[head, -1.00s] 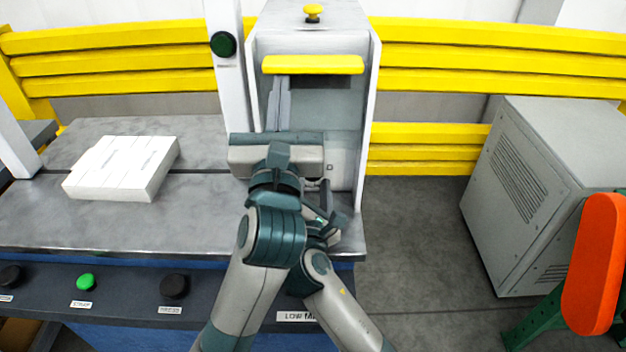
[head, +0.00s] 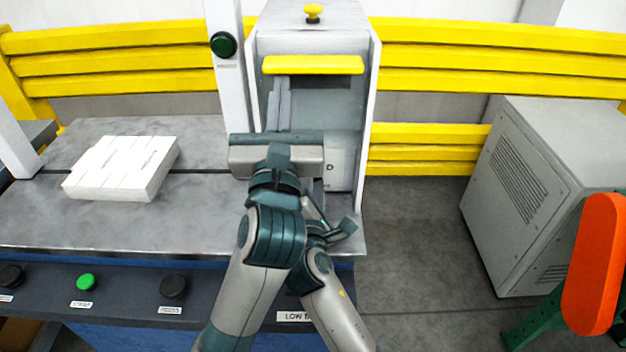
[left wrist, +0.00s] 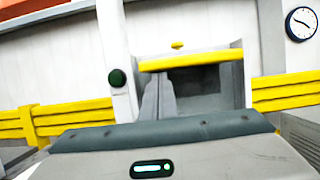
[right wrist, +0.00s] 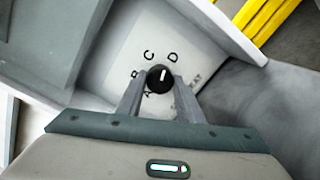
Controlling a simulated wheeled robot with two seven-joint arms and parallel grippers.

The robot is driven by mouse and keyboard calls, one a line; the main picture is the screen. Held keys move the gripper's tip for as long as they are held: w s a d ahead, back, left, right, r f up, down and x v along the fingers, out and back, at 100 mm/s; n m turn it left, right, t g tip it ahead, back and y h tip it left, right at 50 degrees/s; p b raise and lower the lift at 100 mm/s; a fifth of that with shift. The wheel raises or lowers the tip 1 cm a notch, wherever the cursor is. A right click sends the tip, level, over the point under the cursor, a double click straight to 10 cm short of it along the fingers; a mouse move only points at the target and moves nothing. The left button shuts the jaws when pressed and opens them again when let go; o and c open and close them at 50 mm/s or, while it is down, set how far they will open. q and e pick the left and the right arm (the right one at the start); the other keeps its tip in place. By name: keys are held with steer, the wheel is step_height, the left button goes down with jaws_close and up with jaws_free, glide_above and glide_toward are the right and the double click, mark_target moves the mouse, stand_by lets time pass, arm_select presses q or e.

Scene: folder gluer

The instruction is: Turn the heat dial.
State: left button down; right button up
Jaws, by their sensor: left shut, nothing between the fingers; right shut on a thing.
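The heat dial (right wrist: 160,78) is a small black knob with a white pointer line, on a pale plate lettered A, B, C and D. The line points up in the right wrist view, towards the gap between C and D, nearer D. My right gripper (right wrist: 158,88) is shut on the dial, one finger on each side. In the head view the dial and right fingertips are hidden behind my left arm. My left gripper (head: 278,100) is shut and empty, in front of the machine's grey opening; its fingers also show in the left wrist view (left wrist: 158,98).
The machine housing (head: 310,30) has a yellow bar (head: 313,65) across its front. White cartons (head: 122,167) lie on the grey table (head: 120,222) at left. A green button (head: 223,45) is on the post. A grey cabinet (head: 530,200) stands at right.

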steer(key=shift+m, duration=0.3)
steer(key=o, duration=1.1)
steer(key=shift+c, duration=0.2)
steer(key=shift+s, duration=0.15)
steer(key=s, duration=1.1)
steer(key=shift+s+a, duration=0.15)
steer(key=shift+s, duration=0.25)
